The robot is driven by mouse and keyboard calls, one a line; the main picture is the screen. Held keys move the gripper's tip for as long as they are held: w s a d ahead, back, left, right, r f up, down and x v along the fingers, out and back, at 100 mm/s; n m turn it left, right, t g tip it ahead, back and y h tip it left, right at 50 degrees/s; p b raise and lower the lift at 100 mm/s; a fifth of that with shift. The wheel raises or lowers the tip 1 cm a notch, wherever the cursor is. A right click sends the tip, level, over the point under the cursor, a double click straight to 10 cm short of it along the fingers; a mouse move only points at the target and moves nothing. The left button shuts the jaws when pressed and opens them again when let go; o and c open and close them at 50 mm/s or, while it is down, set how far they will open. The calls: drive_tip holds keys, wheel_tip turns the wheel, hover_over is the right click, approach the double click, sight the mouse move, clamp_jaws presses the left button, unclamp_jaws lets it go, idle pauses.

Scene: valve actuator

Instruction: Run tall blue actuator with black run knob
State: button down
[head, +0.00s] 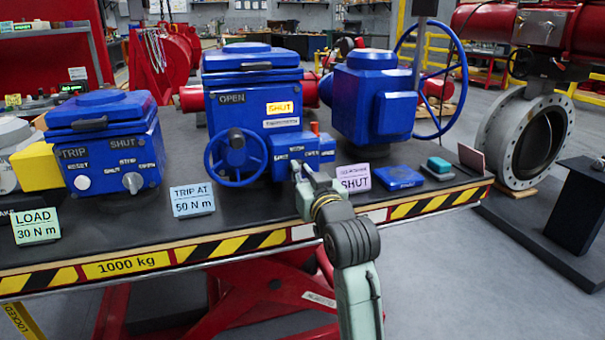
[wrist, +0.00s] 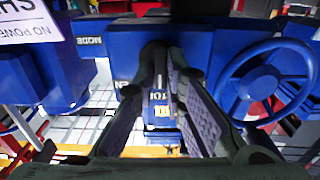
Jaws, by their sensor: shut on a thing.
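The tall blue actuator (head: 227,120) stands at the middle of the bench. Its OPEN window is dark and its SHUT window (head: 280,107) glows yellow. A small blue control box (head: 290,150) juts from its lower right front, beside the blue handwheel (head: 237,181). My gripper (head: 301,170) is at the front of this box. In the wrist view my gripper (wrist: 166,75) has its fingers close together on the black run knob (wrist: 153,50), which is mostly hidden between them. The knob's exact setting cannot be read.
A lower blue actuator (head: 105,150) stands left, another with a big handwheel (head: 372,95) right. Cards reading LOAD 30 N m (head: 37,226), TRIP AT 50 N m (head: 192,200) and SHUT (head: 353,178) stand along the front. The striped bench edge (head: 270,240) lies below my wrist.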

drive_tip(key=shift+r+m, duration=0.1)
drive_tip(key=shift+m, duration=0.2)
drive_tip(key=m+p, duration=0.3)
drive_tip(key=shift+r+m+p, duration=0.1)
drive_tip(key=shift+m+p, duration=0.2)
drive_tip(key=shift+p, duration=0.1)
drive_tip(key=m+p, duration=0.4)
drive_tip(key=shift+d+f+m, duration=0.2)
drive_tip(key=shift+m, duration=0.1)
drive_tip(key=c, duration=1.7)
unclamp_jaws()
drive_tip(key=shift+o, duration=0.2)
